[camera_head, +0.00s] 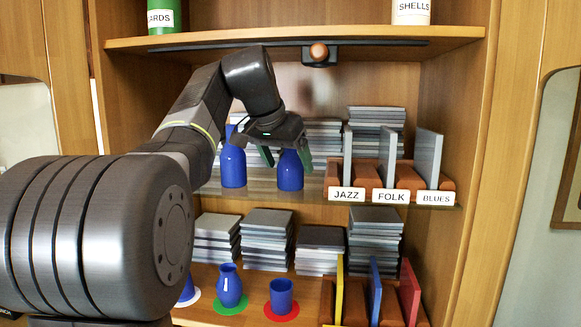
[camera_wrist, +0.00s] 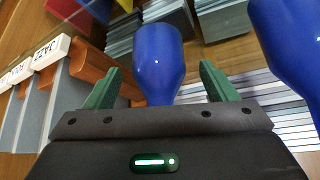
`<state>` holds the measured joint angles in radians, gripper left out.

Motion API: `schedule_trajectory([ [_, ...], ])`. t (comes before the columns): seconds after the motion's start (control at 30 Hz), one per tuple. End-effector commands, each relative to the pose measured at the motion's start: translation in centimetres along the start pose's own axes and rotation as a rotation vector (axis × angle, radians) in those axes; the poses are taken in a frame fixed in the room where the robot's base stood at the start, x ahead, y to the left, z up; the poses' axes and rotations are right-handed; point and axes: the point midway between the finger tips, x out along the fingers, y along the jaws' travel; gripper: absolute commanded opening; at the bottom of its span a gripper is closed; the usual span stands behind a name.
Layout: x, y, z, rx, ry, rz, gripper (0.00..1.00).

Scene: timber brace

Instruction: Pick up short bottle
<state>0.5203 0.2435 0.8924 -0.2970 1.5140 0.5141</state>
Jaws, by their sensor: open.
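A blue bottle (camera_head: 290,172) stands upright on the middle glass shelf, just left of the JAZZ label; it looks like the short one, though my gripper hides its top in the head view. My gripper (camera_head: 288,157) is open above it, with one green finger on each side of its upper part. In the wrist view this bottle (camera_wrist: 157,58) sits between the spread fingers, with visible gaps on both sides. A second blue bottle (camera_head: 233,165), its neck reaching higher, stands to the left; it shows at the right of the wrist view (camera_wrist: 295,45).
Record dividers with JAZZ (camera_head: 346,194), FOLK and BLUES labels stand close on the right. Stacks of grey cases (camera_head: 375,125) lie behind. The upper shelf (camera_head: 290,38) is overhead. Below, blue vessels stand on coloured discs, including a green disc (camera_head: 230,309).

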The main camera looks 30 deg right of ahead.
Motion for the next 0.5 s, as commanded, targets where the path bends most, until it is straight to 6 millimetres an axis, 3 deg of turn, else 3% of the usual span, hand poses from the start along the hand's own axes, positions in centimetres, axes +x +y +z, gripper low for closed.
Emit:
schedule_trajectory([
  [0.13, 1.32, 0.06, 0.05, 0.000, 0.000, 0.001, 0.79],
  [0.37, 1.47, 0.05, 0.06, 0.000, 0.001, 0.000, 0.79],
  [0.5, 1.45, 0.04, 0.07, 0.000, 0.001, 0.000, 0.53],
])
